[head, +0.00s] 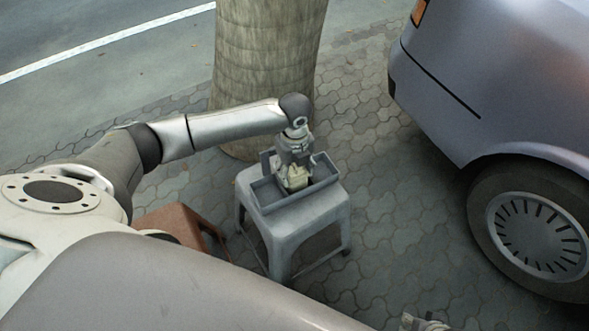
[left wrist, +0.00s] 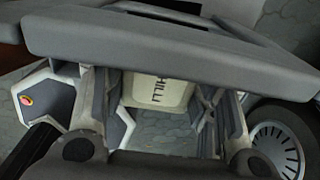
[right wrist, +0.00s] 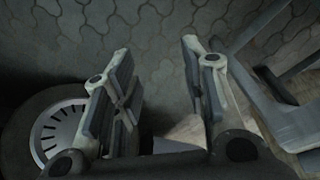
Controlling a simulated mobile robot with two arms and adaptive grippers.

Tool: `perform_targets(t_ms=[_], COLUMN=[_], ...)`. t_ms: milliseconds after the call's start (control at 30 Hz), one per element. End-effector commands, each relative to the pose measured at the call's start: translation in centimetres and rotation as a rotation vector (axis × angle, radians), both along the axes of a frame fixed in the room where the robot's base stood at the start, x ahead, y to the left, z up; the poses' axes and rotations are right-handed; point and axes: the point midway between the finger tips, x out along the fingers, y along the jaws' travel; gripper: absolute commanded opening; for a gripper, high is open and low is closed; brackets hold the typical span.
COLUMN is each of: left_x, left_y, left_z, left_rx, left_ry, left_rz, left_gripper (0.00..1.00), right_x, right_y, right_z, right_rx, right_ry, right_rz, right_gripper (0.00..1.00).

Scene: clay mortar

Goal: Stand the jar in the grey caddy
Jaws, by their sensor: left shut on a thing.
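The grey caddy (head: 300,199) is a long open tray on top of a grey stool, and its wall crosses the top of the left wrist view (left wrist: 170,45). The cream jar (head: 297,178) shows within the caddy's outline. In the left wrist view the jar (left wrist: 158,92) has dark lettering ending in "HILLI", and the caddy wall hides part of it. My left gripper (head: 292,166) reaches down over the caddy and is shut on the jar. I cannot tell whether the jar's base touches the caddy floor. My right gripper (right wrist: 157,75) is open and empty, away from the caddy.
The grey stool (head: 281,237) stands on paving before a tree trunk (head: 265,70). A brown stool (head: 174,222) stands to its left, partly hidden by my body. A parked car (head: 510,90) is at the right. Paving between stool and car is clear.

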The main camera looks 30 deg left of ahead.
Motion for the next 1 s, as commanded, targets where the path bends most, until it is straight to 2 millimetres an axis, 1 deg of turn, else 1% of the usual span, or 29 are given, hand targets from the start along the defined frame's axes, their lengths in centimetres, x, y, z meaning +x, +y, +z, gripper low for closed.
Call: perform_targets(t_ms=[267,300,433,467,767,833,900,933,1000], left_x=[0.0,0.0,0.0,0.0,0.0,0.0,0.0,0.1,0.1], left_y=[0.0,0.0,0.0,0.0,0.0,0.0,0.0,0.0,0.0], left_z=[-0.2,-0.3,-0.2,-0.2,-0.2,0.1,0.6,0.9,1.7], left_rx=[0.000,0.000,0.000,0.000,0.001,0.000,0.001,0.001,0.001], left_ry=[0.000,0.000,0.000,0.000,-0.001,-0.001,-0.001,-0.001,-0.003], left_rz=[0.000,0.000,0.000,0.000,0.000,0.000,0.001,0.001,0.001], left_gripper=[0.27,0.56,0.72,0.75,0.75,0.75,0.75,0.75,0.75], right_x=[0.0,0.0,-0.1,-0.1,-0.1,-0.1,0.0,0.1,-0.1], right_y=[0.0,0.0,0.0,0.0,0.0,0.0,0.0,0.0,0.0], right_z=[-0.1,-0.2,-0.2,-0.2,-0.2,-0.2,0.2,0.1,-1.3], right_rx=[0.000,0.000,0.000,0.000,0.000,0.000,0.001,0.002,-0.001], right_ry=[0.001,0.002,0.002,0.002,0.001,0.002,-0.002,-0.004,0.011], right_rz=[0.000,0.000,0.000,0.000,0.000,0.000,0.000,0.000,0.002], right_gripper=[0.40,0.40,0.40,0.40,0.40,0.40,0.40,0.40,0.40])
